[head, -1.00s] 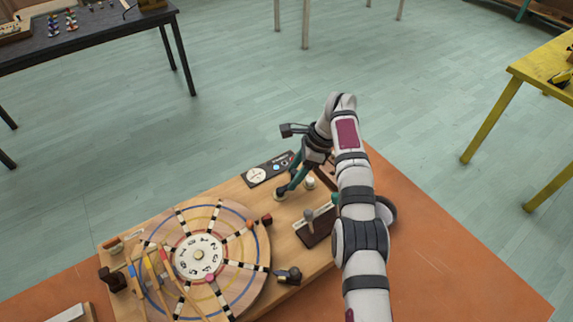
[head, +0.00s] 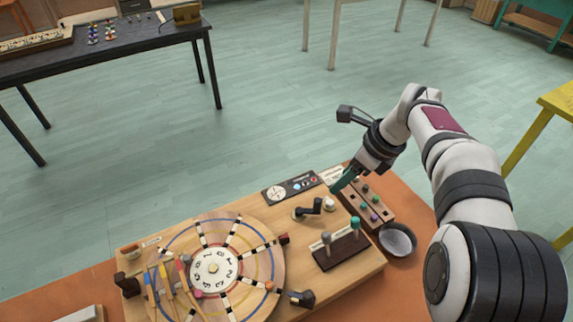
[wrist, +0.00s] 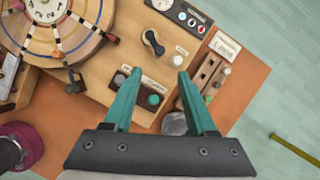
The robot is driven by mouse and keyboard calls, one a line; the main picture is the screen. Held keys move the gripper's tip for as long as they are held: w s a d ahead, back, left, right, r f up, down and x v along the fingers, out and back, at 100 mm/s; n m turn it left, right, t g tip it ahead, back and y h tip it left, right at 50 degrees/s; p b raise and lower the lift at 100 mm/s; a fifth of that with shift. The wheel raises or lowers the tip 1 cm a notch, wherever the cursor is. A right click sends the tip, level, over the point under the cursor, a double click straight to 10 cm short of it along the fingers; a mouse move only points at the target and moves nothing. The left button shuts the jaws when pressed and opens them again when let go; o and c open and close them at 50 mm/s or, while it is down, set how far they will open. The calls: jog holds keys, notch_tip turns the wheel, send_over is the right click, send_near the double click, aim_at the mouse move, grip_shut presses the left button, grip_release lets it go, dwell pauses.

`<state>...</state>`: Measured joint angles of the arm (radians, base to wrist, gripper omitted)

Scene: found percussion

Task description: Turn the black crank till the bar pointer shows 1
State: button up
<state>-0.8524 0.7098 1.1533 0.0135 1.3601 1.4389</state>
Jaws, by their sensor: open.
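The black crank (head: 308,209) is on the wooden board, its short arm reaching right from a round base; it also shows in the wrist view (wrist: 153,42). My gripper (head: 344,181) is open and empty, up and right of the crank in the head view, apart from it. In the wrist view its teal fingers (wrist: 157,76) are spread, with the crank beyond their tips. A white numbered disc (head: 214,268) sits at the middle of the large striped wheel (head: 262,262). A small reddish marker is at its rim. I cannot tell which number is indicated.
A white knob (head: 330,203) stands right of the crank. A black panel (head: 290,187) lies behind it, two levers (head: 341,250) in front. A slotted wooden block (head: 367,207) and a grey bowl (head: 398,240) are at the right.

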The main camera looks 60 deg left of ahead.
notch_tip(320, 180, up, 2)
jog(key=n+t+h, duration=0.2)
jog(key=n+h, duration=0.2)
jog(key=n, duration=2.2)
send_over(318, 201)
jog(key=f, duration=0.7)
jog(key=shift+w+a+f, duration=0.15)
jog(key=shift+w, duration=0.05)
notch_tip(318, 201, down, 8)
jog(key=shift+s+r, duration=0.1)
jog(key=shift+s, duration=0.05)
jog(key=m, duration=0.2)
jog(key=s+d+m, duration=0.1)
jog(key=m, duration=0.1)
jog(key=s+d+m, duration=0.1)
jog(key=m, duration=0.1)
jog(key=shift+r+m, duration=0.1)
jog(key=shift+m, duration=0.2)
jog(key=s+m, duration=0.1)
jog(key=m, duration=0.1)
jog(key=s+m, duration=0.1)
jog(key=m, duration=0.3)
jog(key=shift+s+d+m, duration=0.1)
jog(key=shift+s+m, duration=0.3)
notch_tip(318, 201, up, 16)
jog(key=shift+n, duration=0.5)
jog(key=s+a, duration=0.3)
jog(key=shift+s+a, duration=0.1)
jog(key=shift+s, duration=0.05)
